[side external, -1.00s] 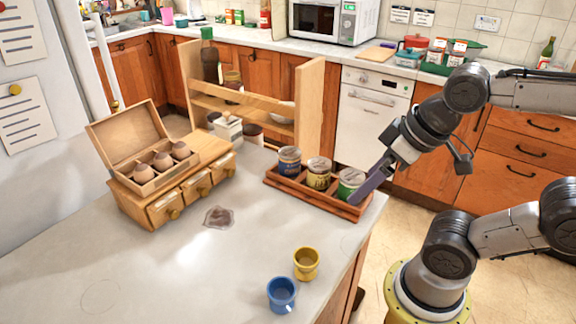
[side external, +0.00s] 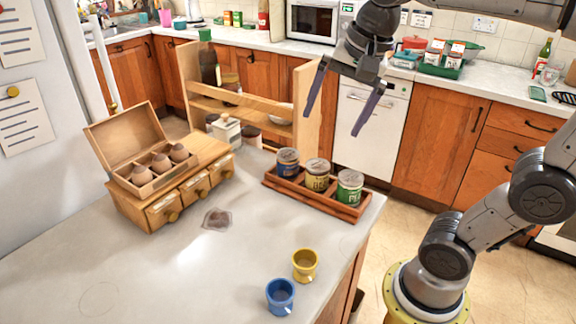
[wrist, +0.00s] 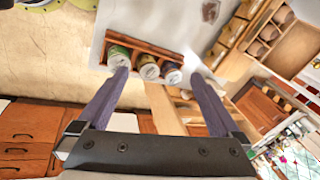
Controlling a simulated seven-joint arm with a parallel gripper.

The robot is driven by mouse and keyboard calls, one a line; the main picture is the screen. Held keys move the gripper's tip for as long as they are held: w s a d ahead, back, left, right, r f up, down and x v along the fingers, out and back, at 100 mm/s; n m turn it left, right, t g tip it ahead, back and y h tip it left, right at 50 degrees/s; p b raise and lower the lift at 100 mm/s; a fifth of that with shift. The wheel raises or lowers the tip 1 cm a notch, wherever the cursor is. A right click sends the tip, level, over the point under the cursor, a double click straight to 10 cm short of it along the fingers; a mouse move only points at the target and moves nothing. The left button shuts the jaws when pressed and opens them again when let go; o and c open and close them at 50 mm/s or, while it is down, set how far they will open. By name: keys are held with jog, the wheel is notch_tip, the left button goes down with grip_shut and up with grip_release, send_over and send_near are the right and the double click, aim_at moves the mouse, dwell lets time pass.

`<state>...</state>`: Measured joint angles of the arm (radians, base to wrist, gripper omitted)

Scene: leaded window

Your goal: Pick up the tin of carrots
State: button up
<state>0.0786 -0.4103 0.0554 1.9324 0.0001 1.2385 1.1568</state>
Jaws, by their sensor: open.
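Three tins stand upright in a wooden tray (side external: 330,205) at the counter's far right edge: a blue one (side external: 288,162), a yellow one (side external: 317,175) and a green one (side external: 350,188). Their labels are too small to read, so I cannot tell which holds carrots. In the wrist view the green tin (wrist: 118,57), yellow tin (wrist: 149,69) and blue tin (wrist: 171,75) show in a row around and between the finger ends. My gripper (side external: 332,122) is open and empty, fingers pointing down, raised above the tins and apart from them.
A wooden rack (side external: 240,108) rises behind the tray. A yellow cup (side external: 305,265) and blue cup (side external: 281,296) stand at the front. The counter's middle is mostly clear.

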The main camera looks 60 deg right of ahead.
jog(key=w+d+m+g, duration=0.1)
jog(key=w+d+m, duration=0.25)
jog(key=w, duration=0.35)
jog(key=m+g, duration=0.3)
jog(key=m, duration=0.1)
send_over(288, 153)
notch_tip(288, 153, down, 6)
notch_tip(288, 153, down, 8)
jog(key=shift+s+d, duration=0.15)
jog(key=shift+a+f, duration=0.15)
jog(key=shift+f, duration=1.4)
jog(key=shift+a+f, duration=0.1)
jog(key=shift+f, duration=1.4)
jog(key=c, duration=1.6)
